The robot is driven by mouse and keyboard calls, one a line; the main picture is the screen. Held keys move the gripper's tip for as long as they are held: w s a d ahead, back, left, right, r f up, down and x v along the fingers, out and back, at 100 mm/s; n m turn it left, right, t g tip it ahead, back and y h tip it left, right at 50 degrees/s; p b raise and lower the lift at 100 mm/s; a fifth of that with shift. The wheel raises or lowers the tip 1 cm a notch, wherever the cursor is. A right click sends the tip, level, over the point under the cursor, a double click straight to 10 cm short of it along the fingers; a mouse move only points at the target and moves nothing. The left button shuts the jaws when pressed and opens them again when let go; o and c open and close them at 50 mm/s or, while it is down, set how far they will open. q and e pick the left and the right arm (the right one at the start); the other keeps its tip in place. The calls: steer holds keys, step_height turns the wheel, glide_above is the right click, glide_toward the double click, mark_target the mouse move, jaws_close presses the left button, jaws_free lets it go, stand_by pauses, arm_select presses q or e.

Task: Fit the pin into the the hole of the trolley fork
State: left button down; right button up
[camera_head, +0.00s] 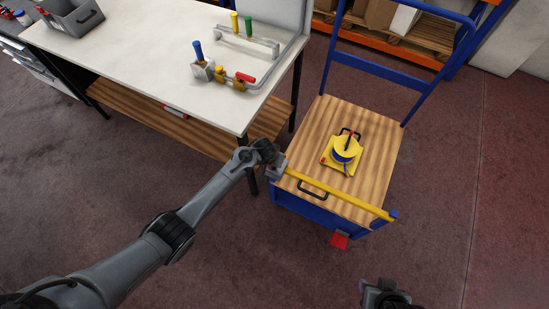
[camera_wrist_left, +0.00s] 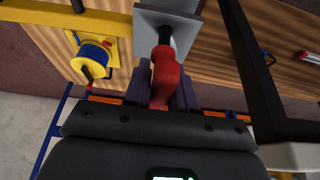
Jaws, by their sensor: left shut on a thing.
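The trolley has a wooden deck (camera_head: 350,120) in a blue frame, with a yellow bar (camera_head: 340,196) along its near edge. A grey fork (camera_head: 277,171) is at the bar's left end; it also shows in the left wrist view as a grey plate (camera_wrist_left: 184,30). The pin has a red grip (camera_wrist_left: 165,72) and a dark shank. My left gripper (camera_head: 268,156) is shut on the red grip, close by the fork. The shank points at the plate and overlaps it; I cannot tell how deep it sits. My right gripper (camera_head: 380,292) is low in the head view, away from the trolley; its fingers are unclear.
A yellow cable reel (camera_head: 345,148) stands on the deck. A white-topped workbench (camera_head: 150,60) with pipes and valves (camera_head: 240,70) is on the left, its corner close to my left arm. A red pedal (camera_head: 340,240) is below the trolley. Floor is clear at right.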

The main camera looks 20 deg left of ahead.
arm_select(q)
steer(key=shift+f+b, duration=1.3)
steer(key=shift+f, duration=0.65)
steer(key=c, duration=1.2)
jaws_free()
steer(key=o, duration=0.4)
steer(key=shift+s+d+f, duration=0.1)
steer(key=shift+c, duration=0.2)
steer(key=shift+a, duration=0.2)
steer(key=shift+s+a+r+p, duration=0.15)
steer(key=shift+r+p, duration=0.15)
steer(key=shift+r, duration=0.25)
steer(key=p+v, duration=0.1)
steer(key=v, duration=0.2)
steer(key=p+v, duration=0.1)
steer(key=v, duration=0.2)
steer(key=d+p+v, duration=0.1)
steer(key=v, duration=0.3)
steer(key=shift+f, duration=0.1)
